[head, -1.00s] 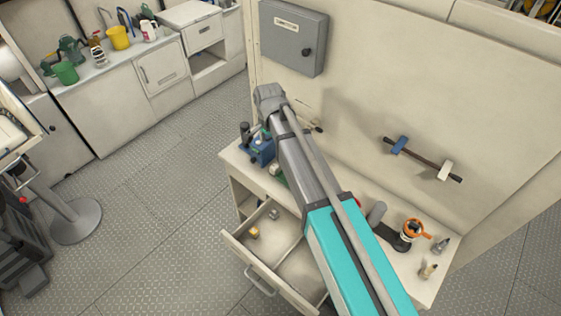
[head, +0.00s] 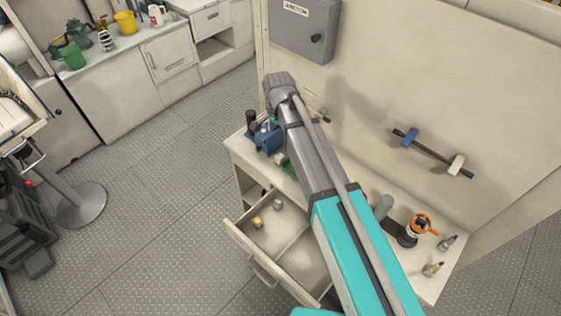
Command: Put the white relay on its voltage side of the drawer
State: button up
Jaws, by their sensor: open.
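The drawer (head: 237,233) stands open at the front of the workbench, with a divider (head: 287,243) between two compartments. A yellowish small block (head: 257,222) and a pale grey small block (head: 278,204) lie in its left compartment toward the back. I cannot tell whether the pale one is the white relay, and no clearly white relay shows elsewhere. The visible part of the right compartment looks empty; my arm covers some of it. No voltage marks are readable. My arm stretches over the bench, and my gripper is not visible.
A grey junction box (head: 303,28) and a rack (head: 433,154) are on the wall. Floor (head: 150,220) left of the drawer is clear.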

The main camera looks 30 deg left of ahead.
jog(key=b, duration=0.6)
send_over(280, 156)
jog(key=shift+a+f, duration=0.15)
jog(key=shift+f, duration=1.6)
jog(key=shift+a+f, duration=0.1)
jog(key=shift+f, duration=1.6)
jog(key=shift+f, duration=0.1)
jog(key=shift+d+f+b, duration=0.2)
jog(key=shift+f+b, duration=2.35)
jog(key=shift+b, duration=0.25)
grip_shut()
jog(key=shift+r, duration=0.15)
